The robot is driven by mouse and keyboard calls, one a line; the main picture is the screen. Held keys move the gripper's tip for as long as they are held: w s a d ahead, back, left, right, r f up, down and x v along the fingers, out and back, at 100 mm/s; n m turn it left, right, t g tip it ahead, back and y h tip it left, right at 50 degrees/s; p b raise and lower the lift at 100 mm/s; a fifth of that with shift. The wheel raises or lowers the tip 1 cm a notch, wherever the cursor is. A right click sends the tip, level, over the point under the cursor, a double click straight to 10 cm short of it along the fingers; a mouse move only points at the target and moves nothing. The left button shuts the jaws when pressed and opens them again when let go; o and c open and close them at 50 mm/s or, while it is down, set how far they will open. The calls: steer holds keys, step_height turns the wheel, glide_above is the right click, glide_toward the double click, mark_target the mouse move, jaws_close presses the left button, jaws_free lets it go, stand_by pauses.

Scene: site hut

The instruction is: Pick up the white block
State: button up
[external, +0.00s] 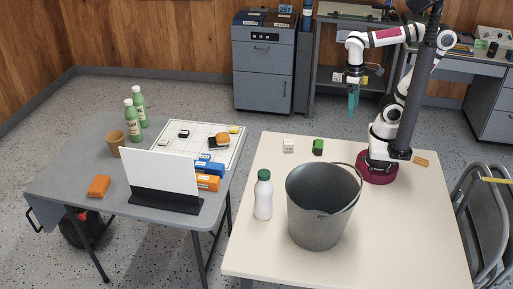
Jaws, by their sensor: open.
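The white block (289,146) sits on the cream table (400,240) near its far left edge. A green block (318,147) stands just to its right, with a small gap between them. My gripper (352,106) has teal fingers pointing down. It hangs in the air above and to the right of both blocks, apart from them, and holds nothing that I can see. The finger gap is too small to make out clearly in this view.
A grey metal bucket (321,207) and a white bottle with a green cap (263,195) stand nearer the camera. An orange-brown block (421,161) lies right of my base. The grey table (62,176) at left holds a white panel (161,172), bottles and boxes.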

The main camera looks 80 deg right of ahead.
steer(key=w+d+n+g+h, duration=0.1)
steer(key=w+d+n+h, duration=0.3)
steer(key=n, duration=0.2)
steer(key=n+t+h, duration=0.6)
steer(key=n+h, duration=0.3)
steer(key=n, duration=0.9)
glide_above(290, 145)
steer(key=a, duration=0.3)
steer(key=shift+g, duration=0.3)
steer(key=f, duration=2.4)
steer(key=shift+s+d+f, duration=0.1)
steer(key=shift+s+d, duration=0.15)
steer(key=shift+d, duration=0.1)
steer(key=x, duration=0.7)
steer(key=shift+w+d+f, duration=0.15)
steer(key=shift+w+d, duration=0.05)
steer(key=shift+d, duration=0.15)
steer(key=shift+m, duration=0.3)
jaws_close()
